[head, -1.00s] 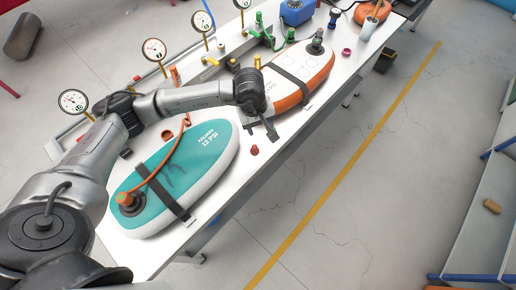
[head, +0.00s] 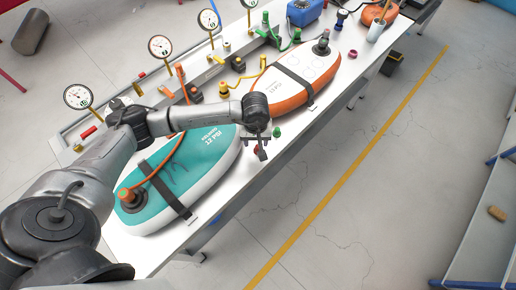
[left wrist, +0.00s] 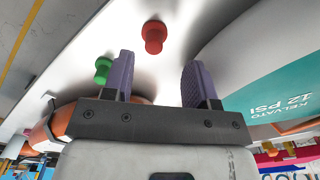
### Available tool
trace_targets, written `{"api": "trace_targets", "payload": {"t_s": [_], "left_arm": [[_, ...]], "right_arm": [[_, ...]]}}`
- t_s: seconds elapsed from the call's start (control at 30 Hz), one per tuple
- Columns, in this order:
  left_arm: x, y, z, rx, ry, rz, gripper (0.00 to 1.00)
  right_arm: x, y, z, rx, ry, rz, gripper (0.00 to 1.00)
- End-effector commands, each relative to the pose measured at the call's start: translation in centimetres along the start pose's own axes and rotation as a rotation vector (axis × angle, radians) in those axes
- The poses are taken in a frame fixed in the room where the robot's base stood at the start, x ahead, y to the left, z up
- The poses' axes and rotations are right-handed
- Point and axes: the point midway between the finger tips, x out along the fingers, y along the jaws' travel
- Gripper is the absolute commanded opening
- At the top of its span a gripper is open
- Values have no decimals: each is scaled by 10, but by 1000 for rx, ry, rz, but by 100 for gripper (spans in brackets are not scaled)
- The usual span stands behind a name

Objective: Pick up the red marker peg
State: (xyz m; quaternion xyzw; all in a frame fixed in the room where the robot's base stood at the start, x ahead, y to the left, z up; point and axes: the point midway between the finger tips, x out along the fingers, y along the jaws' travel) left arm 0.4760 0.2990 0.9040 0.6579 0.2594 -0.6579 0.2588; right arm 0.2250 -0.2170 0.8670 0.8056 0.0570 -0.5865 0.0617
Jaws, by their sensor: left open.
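The red marker peg (left wrist: 153,37) stands on the white tabletop. In the left wrist view it is just beyond the gap between my left gripper's (left wrist: 158,66) two purple-padded fingers, which are open and empty. In the head view the peg (head: 257,149) shows only partly, behind my left gripper (head: 261,153), by the table's front edge. My right gripper is in neither view.
A green peg (head: 277,132) stands close by; it also shows beside a finger in the left wrist view (left wrist: 103,70). The teal board (head: 205,158) lies left, the orange-and-white board (head: 300,78) behind. Gauges (head: 160,46) line the back edge.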

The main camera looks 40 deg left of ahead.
Motion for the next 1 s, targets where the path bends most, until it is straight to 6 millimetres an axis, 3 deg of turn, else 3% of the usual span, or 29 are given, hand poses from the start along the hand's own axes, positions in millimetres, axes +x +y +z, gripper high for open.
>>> {"api": "trace_targets", "payload": {"t_s": [0.4, 0.77, 1.0], "left_arm": [[45, 7, -2, -1, -3, 1, 53], [52, 7, -2, -1, 0, 1, 53], [52, 7, -2, -1, 0, 1, 33]], "right_arm": [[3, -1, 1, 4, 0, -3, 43], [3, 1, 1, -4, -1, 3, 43], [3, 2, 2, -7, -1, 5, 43]]}}
